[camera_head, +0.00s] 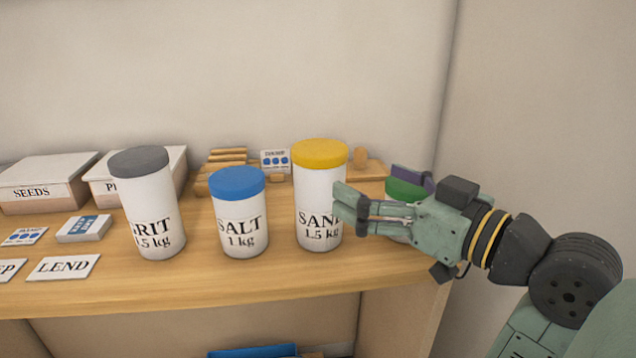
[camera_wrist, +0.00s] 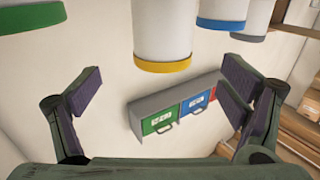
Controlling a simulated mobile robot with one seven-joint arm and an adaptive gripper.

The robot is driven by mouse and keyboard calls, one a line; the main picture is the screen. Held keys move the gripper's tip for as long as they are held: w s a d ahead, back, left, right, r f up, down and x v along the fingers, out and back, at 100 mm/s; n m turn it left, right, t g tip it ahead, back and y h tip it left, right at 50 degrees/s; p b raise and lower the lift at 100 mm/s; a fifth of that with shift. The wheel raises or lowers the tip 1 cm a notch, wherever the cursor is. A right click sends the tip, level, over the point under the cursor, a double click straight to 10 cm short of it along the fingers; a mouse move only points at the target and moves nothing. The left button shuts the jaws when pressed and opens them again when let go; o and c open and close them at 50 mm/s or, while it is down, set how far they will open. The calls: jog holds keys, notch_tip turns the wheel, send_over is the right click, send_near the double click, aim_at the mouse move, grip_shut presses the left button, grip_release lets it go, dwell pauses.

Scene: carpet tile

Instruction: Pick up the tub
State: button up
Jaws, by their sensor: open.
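Several white tubs stand upright in a row on the wooden shelf. The grey-lidded grit tub (camera_head: 150,203), blue-lidded salt tub (camera_head: 240,211) and yellow-lidded sand tub (camera_head: 319,192) show clearly. A green-lidded tub (camera_head: 404,192) is mostly hidden behind my gripper. My gripper (camera_head: 347,208) is open and points left, overlapping the right edge of the sand tub's label. I cannot tell whether it touches it. In the wrist view, my open gripper (camera_wrist: 163,88) has nothing between its fingers. The sand tub (camera_wrist: 163,35) shows inverted above them, with the blue-lidded tub (camera_wrist: 221,12) to its right.
Boxes, including a seeds box (camera_head: 45,184), stand at the back left. Small wooden pieces (camera_head: 229,158) and a dotted card (camera_head: 275,160) are behind the tubs. A lend card (camera_head: 63,268) lies at the front left. The wrist view shows a grey unit with green and blue fronts (camera_wrist: 177,106).

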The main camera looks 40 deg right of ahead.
aim_at(338, 167)
jog(key=w+p, duration=0.1)
jog(key=w, duration=0.4)
jog(key=shift+a, duration=0.2)
jog(key=w, duration=0.1)
jog(key=w+p, duration=0.1)
jog(key=w, duration=0.1)
jog(key=w+p, duration=0.1)
jog(key=shift+w+a+r, duration=0.15)
jog(key=shift+a+r, duration=0.05)
jog(key=shift+r, duration=0.05)
jog(key=shift+w+f, duration=0.1)
jog(key=shift+w, duration=0.5)
jog(key=shift+c, duration=0.3)
jog(key=c, duration=2)
jog(key=shift+r, duration=0.2)
